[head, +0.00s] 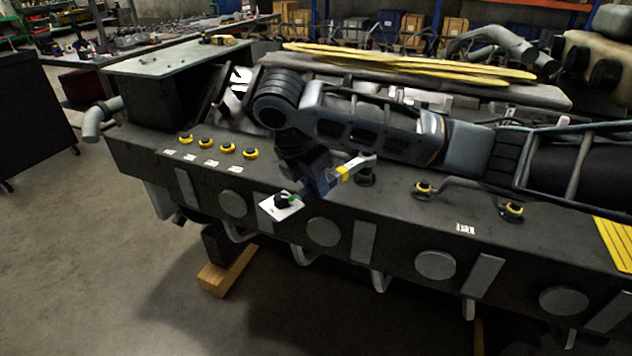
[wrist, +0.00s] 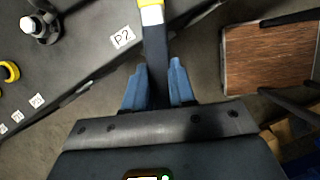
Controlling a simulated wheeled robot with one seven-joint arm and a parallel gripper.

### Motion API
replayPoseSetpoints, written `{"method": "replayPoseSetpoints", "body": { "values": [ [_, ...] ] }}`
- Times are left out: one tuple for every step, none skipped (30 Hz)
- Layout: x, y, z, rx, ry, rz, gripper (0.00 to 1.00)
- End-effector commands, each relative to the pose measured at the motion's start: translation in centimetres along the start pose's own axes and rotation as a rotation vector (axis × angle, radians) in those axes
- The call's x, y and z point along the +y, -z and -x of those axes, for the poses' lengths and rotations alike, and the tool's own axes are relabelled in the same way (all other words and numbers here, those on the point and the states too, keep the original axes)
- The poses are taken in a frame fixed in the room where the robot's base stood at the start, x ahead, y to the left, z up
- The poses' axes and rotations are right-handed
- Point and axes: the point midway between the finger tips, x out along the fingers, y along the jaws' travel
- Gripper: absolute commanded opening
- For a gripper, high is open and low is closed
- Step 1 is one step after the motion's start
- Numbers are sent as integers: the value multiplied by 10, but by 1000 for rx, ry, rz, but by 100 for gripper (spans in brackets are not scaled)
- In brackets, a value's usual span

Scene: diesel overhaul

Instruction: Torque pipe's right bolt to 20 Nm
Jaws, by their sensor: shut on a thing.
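My gripper (head: 322,184) is above the near edge of the dark engine block. It is shut on the dark handle of a wrench-like tool (head: 358,166) with a yellow band and grey head. In the wrist view the blue fingers (wrist: 158,85) clamp the handle (wrist: 157,55), and its head is out of frame. The dark pipe (head: 462,184) lies on the block to the right of the tool. Its right bolt (head: 512,210) and left bolt (head: 424,189) have yellow rings. The tool head is apart from both bolts.
Several yellow-ringed bolts (head: 228,147) stand in a row on the block's left part. A dark post (head: 365,178) stands under the tool head. A white label P2 (wrist: 122,38) is beside the handle in the wrist view. Yellow strips (head: 410,62) lie behind my arm.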

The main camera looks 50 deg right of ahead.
Motion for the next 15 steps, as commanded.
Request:
{"method": "replayPoseSetpoints", "body": {
  "values": [
    [2, -1, 2, -2, -7, 2, 0],
    [2, -1, 2, -2, -7, 2, 0],
    [2, -1, 2, -2, -7, 2, 0],
    [2, -1, 2, -2, -7, 1, 0],
    [2, -1, 2, -2, -7, 1, 0],
    [2, -1, 2, -2, -6, -2, 0],
    [3, -1, 2, -2, -5, -4, 0],
    [4, -1, 2, -2, -4, -8, 0],
    [5, -1, 2, -2, -1, -13, 0],
    [6, -2, 2, -2, 1, -19, 0],
    [7, -2, 1, -3, 3, -25, 0],
    [8, -2, 1, -3, 6, -33, 0],
    [9, -2, 2, -2, 8, -38, 0],
    [10, -2, 2, -2, 9, -42, 0],
    [10, -2, 2, -2, 11, -46, 0]
  ]
}}
